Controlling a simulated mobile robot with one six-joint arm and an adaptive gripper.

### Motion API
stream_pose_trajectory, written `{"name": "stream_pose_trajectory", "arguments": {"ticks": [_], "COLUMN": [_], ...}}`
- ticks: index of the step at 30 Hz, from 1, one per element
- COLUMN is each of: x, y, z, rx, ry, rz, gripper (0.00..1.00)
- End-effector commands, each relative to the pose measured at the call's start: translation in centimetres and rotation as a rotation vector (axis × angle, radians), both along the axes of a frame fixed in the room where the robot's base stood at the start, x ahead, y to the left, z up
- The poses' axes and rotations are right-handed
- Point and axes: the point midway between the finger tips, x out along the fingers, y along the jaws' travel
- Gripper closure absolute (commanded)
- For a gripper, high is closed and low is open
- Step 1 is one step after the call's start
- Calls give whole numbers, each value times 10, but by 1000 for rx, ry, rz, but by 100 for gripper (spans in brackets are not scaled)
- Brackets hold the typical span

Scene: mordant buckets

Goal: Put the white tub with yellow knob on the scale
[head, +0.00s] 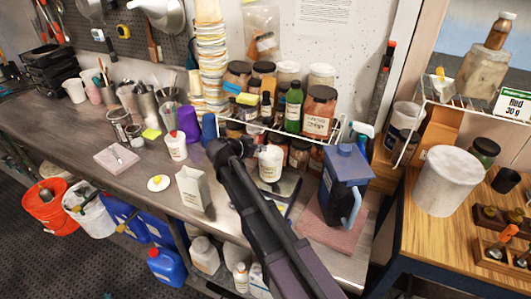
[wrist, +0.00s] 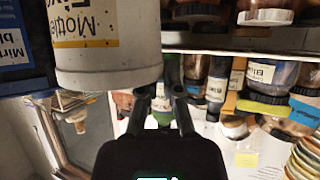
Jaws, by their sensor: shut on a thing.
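The white tub (head: 270,165), with a pale label, is at the tips of my gripper (head: 252,149) in the head view. In the wrist view the tub (wrist: 108,62) looms upside down, its label partly readable. My gripper (wrist: 162,95) is shut at the tub's top. The knob and the exact contact are hard to make out.
A blue jug (head: 346,172) stands close on the right. A wire rack of jars (head: 320,110) is behind.

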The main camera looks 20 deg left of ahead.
Motion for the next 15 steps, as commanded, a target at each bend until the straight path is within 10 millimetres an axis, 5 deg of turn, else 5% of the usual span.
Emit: {"name": "stream_pose_trajectory", "arguments": {"ticks": [5, 15], "x": [19, 21], "y": [-2, -3], "z": [-2, -2], "rx": [-1, 0], "ry": [0, 0], "rz": [0, 1], "gripper": [100, 100]}}
